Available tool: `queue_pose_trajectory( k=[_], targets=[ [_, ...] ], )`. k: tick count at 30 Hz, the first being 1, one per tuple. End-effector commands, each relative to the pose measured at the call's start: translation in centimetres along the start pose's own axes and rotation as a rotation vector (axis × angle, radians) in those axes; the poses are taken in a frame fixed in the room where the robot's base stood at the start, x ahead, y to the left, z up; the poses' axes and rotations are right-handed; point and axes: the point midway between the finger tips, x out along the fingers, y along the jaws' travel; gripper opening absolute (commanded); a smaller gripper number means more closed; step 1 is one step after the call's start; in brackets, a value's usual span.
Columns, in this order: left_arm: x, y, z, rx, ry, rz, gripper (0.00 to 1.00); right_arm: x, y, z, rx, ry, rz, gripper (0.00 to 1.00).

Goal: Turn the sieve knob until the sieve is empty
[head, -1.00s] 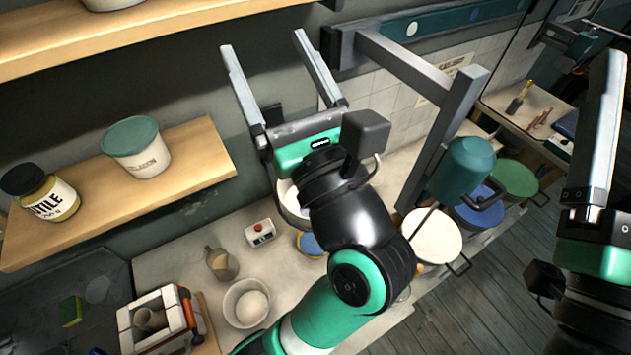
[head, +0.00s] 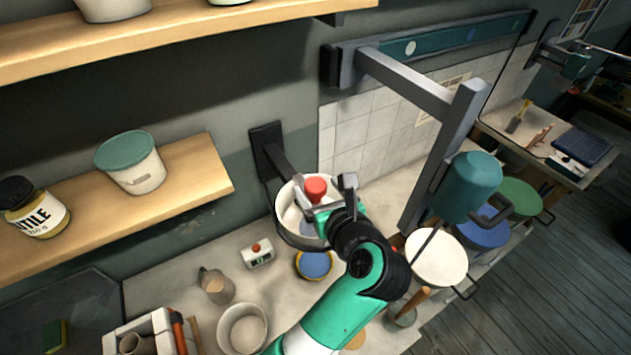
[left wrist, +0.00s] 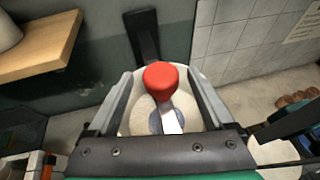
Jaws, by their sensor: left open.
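The sieve (head: 290,225) is a round pan on a dark wall bracket, with pale material inside. Its red knob (head: 315,187) stands up over its middle. In the left wrist view the red knob (left wrist: 165,80) lies between the two fingers of my left gripper (left wrist: 160,98), with a gap on each side. The sieve's pale inside (left wrist: 138,118) shows around the knob there. In the head view my left gripper (head: 318,200) is over the sieve, partly hidden behind its own wrist. It is open. My right gripper is out of view.
A small white timer (head: 258,254), a jug (head: 216,287) and a white bowl (head: 243,328) stand on the counter. A grey post with a teal motor (head: 472,185) rises right of my left arm, above a white-topped bucket (head: 437,257).

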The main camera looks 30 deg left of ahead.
Motion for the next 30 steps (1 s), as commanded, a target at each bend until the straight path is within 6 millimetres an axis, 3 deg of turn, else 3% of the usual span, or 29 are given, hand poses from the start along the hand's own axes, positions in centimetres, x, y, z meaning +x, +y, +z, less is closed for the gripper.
queue_pose_trajectory(
  k=[6,14,28,30],
  targets=[
    [2.4,0.0,0.1,0.000,0.000,0.001,0.86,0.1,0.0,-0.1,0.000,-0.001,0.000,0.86],
    [2.6,0.0,0.0,0.000,-0.001,-0.001,0.86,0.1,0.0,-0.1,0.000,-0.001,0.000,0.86],
    [2.5,0.0,0.1,0.000,-0.001,0.000,0.01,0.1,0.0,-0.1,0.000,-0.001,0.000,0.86],
    [2.5,0.0,0.1,0.000,-0.001,-0.001,0.01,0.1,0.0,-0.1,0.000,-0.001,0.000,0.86]
  ],
)
